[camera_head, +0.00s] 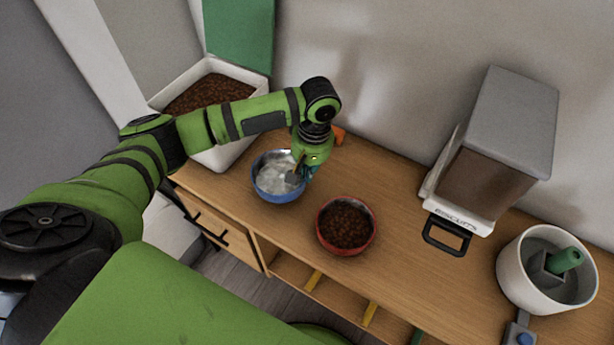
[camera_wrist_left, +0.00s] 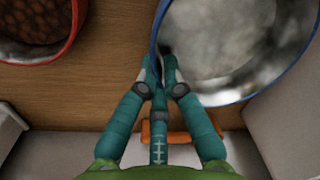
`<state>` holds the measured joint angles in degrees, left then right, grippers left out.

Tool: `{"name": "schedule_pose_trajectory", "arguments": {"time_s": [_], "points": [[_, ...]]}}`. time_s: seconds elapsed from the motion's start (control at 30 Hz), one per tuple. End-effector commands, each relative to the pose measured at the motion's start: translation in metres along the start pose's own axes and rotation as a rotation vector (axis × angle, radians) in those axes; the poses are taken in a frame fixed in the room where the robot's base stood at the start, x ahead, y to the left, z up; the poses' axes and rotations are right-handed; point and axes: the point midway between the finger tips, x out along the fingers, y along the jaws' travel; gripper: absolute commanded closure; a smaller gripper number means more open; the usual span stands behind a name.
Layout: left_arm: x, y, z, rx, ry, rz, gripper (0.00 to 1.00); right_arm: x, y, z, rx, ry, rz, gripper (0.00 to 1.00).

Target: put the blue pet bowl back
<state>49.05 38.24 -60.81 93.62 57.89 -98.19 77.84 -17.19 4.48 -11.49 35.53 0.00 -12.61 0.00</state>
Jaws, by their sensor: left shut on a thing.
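The blue pet bowl (camera_head: 279,177) is at the left end of the wooden counter in the head view, with a pale, shiny inside. My left gripper (camera_head: 301,174) reaches down at its right side and is shut on its rim. In the left wrist view the gripper (camera_wrist_left: 161,75) has its teal fingers closed on the rim of the blue bowl (camera_wrist_left: 232,40). Whether the bowl touches the counter is hard to tell. My right gripper is not in view.
A red bowl (camera_head: 346,226) of brown kibble stands just right of the blue bowl. A biscuit dispenser (camera_head: 494,150) and a white round container (camera_head: 546,270) stand further right. A white bin (camera_head: 213,97) of kibble is behind left. An orange object (camera_head: 338,135) lies near the wall.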

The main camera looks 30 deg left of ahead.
Motion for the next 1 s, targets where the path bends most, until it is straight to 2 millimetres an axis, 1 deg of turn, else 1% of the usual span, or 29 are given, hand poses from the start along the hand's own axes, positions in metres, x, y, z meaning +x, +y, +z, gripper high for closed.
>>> {"name": "schedule_pose_trajectory", "arguments": {"time_s": [0.03, 0.1, 0.2, 0.57, 0.6, 0.63, 0.67, 1.0], "points": [[0.009, 0.0, 0.001, 0.001, -0.002, -0.003, 1.0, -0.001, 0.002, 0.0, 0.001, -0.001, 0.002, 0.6], [0.018, 0.001, 0.001, 0.001, -0.003, -0.003, 1.0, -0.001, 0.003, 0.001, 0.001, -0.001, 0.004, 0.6], [0.026, 0.002, 0.001, 0.002, -0.001, -0.001, 1.0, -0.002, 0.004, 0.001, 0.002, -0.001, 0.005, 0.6], [0.029, 0.003, 0.001, 0.002, -0.001, 0.0, 1.0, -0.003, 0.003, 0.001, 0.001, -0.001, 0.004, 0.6], [0.03, 0.003, 0.001, 0.002, 0.0, 0.0, 0.84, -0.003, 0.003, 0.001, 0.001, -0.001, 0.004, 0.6], [0.029, 0.003, 0.001, 0.002, 0.0, 0.001, 0.72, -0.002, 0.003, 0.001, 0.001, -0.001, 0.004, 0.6], [0.029, 0.003, 0.001, 0.002, 0.0, 0.0, 0.68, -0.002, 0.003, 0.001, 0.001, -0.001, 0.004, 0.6], [0.028, 0.003, 0.001, 0.001, 0.0, 0.0, 0.68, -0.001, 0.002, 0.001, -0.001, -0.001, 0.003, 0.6]]}}
